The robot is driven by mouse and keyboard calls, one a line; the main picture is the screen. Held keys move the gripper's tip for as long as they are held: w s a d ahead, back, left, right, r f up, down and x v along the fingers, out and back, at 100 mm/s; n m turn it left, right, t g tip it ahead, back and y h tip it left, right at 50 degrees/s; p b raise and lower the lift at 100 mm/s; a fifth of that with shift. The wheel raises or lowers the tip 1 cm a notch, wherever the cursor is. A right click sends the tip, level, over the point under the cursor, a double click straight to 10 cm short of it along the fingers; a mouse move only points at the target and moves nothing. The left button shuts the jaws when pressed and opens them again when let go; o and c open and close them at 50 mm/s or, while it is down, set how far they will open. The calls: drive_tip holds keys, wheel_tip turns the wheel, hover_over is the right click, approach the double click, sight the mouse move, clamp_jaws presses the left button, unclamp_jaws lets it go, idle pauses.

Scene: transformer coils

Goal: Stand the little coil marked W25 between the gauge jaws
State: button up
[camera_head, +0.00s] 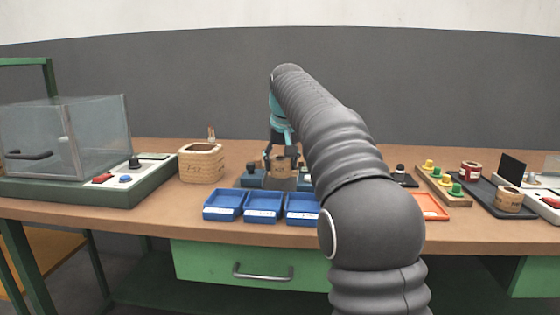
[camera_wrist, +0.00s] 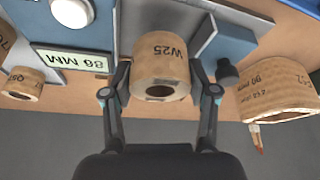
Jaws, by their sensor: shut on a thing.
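The little coil marked W25 (camera_wrist: 160,65) is a tan paper-wrapped ring, held between the fingers of my gripper (camera_wrist: 160,94). My gripper is shut on its sides, and its dark label reads upside down in the wrist view. In the head view my gripper (camera_head: 280,155) hangs over the gauge, with the coil (camera_head: 279,168) partly hidden by the fingers. The blue gauge (camera_head: 250,180) has grey jaw plates (camera_wrist: 196,35) close to the coil. Its display (camera_wrist: 72,61) reads 86 MM. I cannot tell whether the coil rests on the gauge or is just above it.
A large tan coil (camera_head: 201,163) stands left of the gauge; it also shows in the wrist view (camera_wrist: 278,90). Blue trays (camera_head: 263,206) lie in front. A glass-covered tester (camera_head: 65,150) is at far left. Small coils and an orange-edged tray (camera_head: 431,207) are at right.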

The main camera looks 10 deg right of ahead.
drive_tip(key=shift+f+b, duration=0.6)
drive_tip(key=shift+f, duration=0.45)
drive_tip(key=o, duration=1.4)
drive_tip(key=shift+o, duration=0.5)
drive_tip(key=shift+o, duration=0.9)
wheel_tip(320, 180, up, 3)
drive_tip(key=p, duration=0.3)
wheel_tip(320, 180, up, 5)
drive_tip(key=shift+f+p, duration=0.1)
drive_tip(key=shift+p, duration=0.5)
